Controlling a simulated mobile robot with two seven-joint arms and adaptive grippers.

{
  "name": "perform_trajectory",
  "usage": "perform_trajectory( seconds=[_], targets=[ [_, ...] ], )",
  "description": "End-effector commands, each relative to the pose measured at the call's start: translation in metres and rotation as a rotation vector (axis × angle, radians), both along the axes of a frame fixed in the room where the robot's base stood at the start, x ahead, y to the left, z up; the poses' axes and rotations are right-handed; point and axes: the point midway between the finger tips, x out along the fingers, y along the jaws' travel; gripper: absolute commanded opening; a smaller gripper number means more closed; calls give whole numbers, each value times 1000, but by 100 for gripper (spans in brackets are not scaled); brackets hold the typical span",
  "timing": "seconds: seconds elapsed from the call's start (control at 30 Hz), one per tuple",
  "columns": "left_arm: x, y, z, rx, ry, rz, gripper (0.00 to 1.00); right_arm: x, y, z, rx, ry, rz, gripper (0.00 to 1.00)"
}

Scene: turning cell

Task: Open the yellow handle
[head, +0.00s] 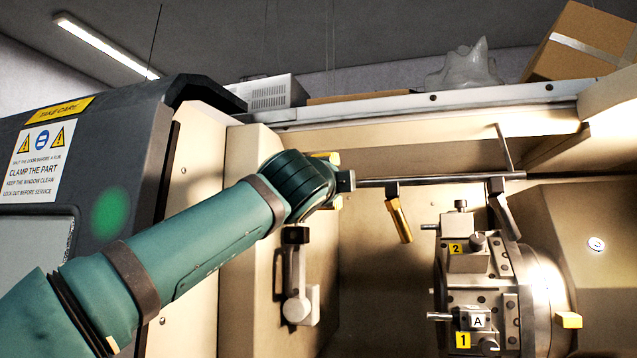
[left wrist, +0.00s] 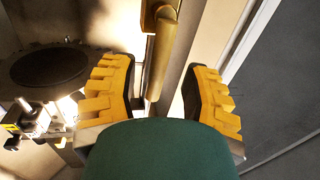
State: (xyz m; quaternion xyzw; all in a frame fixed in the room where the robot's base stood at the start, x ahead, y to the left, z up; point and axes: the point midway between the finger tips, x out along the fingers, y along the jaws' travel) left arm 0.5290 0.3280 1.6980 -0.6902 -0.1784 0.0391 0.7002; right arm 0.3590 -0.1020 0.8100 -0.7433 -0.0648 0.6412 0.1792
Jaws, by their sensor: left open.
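A yellow cylindrical handle (left wrist: 163,52) shows in the left wrist view, lengthwise beside a grey bar and in line with the gap between my fingers. My left gripper (left wrist: 165,92) is open, with one yellow finger on each side of that gap. In the head view my left gripper (head: 331,180) is mostly hidden behind my green wrist. A yellow handle (head: 398,219) hangs tilted from a horizontal rod to its right. I cannot tell whether both views show the same handle. My right gripper is not in view.
The horizontal rod (head: 445,180) runs across the machine's opening. A grey lever (head: 296,285) is on the beige wall below my wrist. A metal turret (head: 540,290) with numbered tool blocks stands at the right. The dark door (head: 95,170) is at the left.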

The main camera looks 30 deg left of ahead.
Motion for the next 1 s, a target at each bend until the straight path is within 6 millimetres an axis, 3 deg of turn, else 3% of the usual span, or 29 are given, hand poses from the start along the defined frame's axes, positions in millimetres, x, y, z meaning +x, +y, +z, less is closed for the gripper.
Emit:
perform_trajectory(
  seconds=[0.3, 0.5, 1.0],
  targets=[
    [-59, -18, -11, 2, -2, 0, 47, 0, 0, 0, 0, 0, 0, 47],
    [-86, -26, -17, 1, -1, 2, 47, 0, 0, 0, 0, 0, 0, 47],
    [-95, -30, -20, 0, 0, 2, 47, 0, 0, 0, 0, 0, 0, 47]
  ],
)
